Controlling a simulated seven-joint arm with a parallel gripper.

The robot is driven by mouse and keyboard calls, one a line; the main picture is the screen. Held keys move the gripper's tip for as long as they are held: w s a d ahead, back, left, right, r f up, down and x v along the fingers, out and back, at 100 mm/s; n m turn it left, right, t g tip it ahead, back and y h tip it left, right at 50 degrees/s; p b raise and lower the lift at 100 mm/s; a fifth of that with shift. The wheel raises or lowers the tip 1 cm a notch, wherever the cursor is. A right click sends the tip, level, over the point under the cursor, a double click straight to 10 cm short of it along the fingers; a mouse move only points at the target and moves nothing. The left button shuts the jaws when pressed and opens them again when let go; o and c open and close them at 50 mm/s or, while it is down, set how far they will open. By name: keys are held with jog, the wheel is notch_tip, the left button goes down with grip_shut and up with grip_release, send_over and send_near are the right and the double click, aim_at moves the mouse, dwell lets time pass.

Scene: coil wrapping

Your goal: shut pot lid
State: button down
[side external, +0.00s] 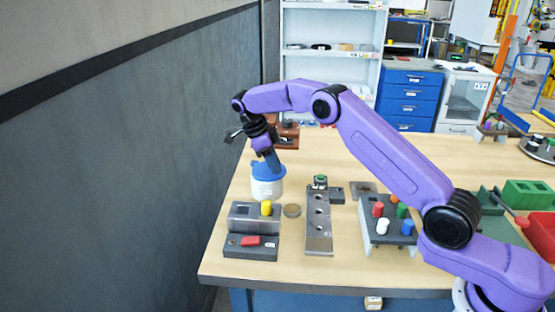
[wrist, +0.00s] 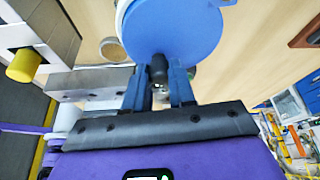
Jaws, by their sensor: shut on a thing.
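The pot (side external: 267,190) is white and stands upright on the table behind the grey block. Its blue lid (side external: 261,171) is on top of it, and I cannot tell if the lid sits fully down. In the wrist view the lid (wrist: 175,25) is a blue disc with a dark knob (wrist: 157,66) at its near edge. My gripper (side external: 271,163) reaches down to the lid from above. In the wrist view my gripper (wrist: 158,78) has its blue fingers shut on the dark knob. The pot's body is mostly hidden there by the lid.
A grey block with a yellow peg (side external: 266,208) and a red piece (side external: 250,241) stands in front of the pot. A round disc (side external: 292,210) lies beside it. A holed metal plate (side external: 318,225) and a coloured-peg board (side external: 388,240) are to the right. A wall runs along the left.

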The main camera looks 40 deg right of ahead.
aim_at(271, 176)
jog(key=shift+a+m+g+y, duration=0.3)
jog(key=shift+a+m, duration=0.45)
jog(key=shift+m, duration=0.25)
jog(key=shift+a, duration=0.1)
jog(key=c, duration=0.9)
grip_release()
jog(key=shift+c, duration=0.2)
jog(key=shift+r, duration=0.1)
jog(key=r, duration=0.4)
jog(key=shift+s, duration=0.35)
jog(key=s+d+r, duration=0.1)
jog(key=s+r, duration=0.8)
jog(key=s, duration=0.4)
